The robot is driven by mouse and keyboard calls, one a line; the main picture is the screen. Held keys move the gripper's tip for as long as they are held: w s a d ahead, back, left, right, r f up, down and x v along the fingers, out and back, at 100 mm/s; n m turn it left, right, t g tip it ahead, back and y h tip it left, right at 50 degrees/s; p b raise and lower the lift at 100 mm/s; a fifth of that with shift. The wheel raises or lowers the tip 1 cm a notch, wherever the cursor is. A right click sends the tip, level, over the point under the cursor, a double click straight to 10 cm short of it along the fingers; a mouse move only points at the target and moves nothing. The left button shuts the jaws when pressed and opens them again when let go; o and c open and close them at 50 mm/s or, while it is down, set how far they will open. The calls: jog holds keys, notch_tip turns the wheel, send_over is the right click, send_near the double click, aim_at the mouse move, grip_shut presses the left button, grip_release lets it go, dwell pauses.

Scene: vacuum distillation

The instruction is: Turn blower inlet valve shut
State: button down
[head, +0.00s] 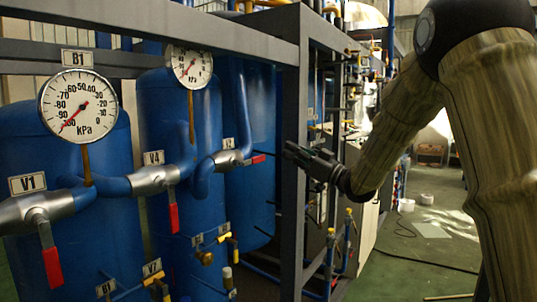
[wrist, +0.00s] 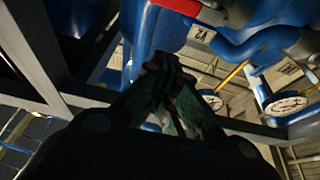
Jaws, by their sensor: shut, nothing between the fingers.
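My gripper (head: 291,151) is shut and empty, reaching left in front of the dark frame post. In the wrist view my gripper's fingers (wrist: 167,68) meet at the tips. Which valve is the blower inlet valve cannot be read from the labels. Valve V1 (head: 38,214) and valve V4 (head: 155,180) have red handles hanging down. A third valve (head: 227,158), its label too small to read, has a red handle (head: 259,159) pointing right, nearly level. My gripper is right of that handle, apparently apart from it. A red handle (wrist: 180,7) shows at the top of the wrist view.
Blue tanks (head: 258,190) stand behind the pipes. Gauge B1 (head: 78,106) and a second gauge (head: 189,66) stand above them. A dark frame post (head: 292,220) rises near my gripper. Small yellow-handled valves (head: 155,277) sit low. Floor (head: 425,250) is open at right.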

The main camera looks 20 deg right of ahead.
aim_at(254, 161)
jog(key=w+a+p, duration=0.5)
jog(key=w, duration=0.2)
jog(key=shift+w+a+f, duration=0.2)
jog(key=shift+a, duration=0.15)
jog(key=shift+f, duration=0.1)
dwell(0.5)
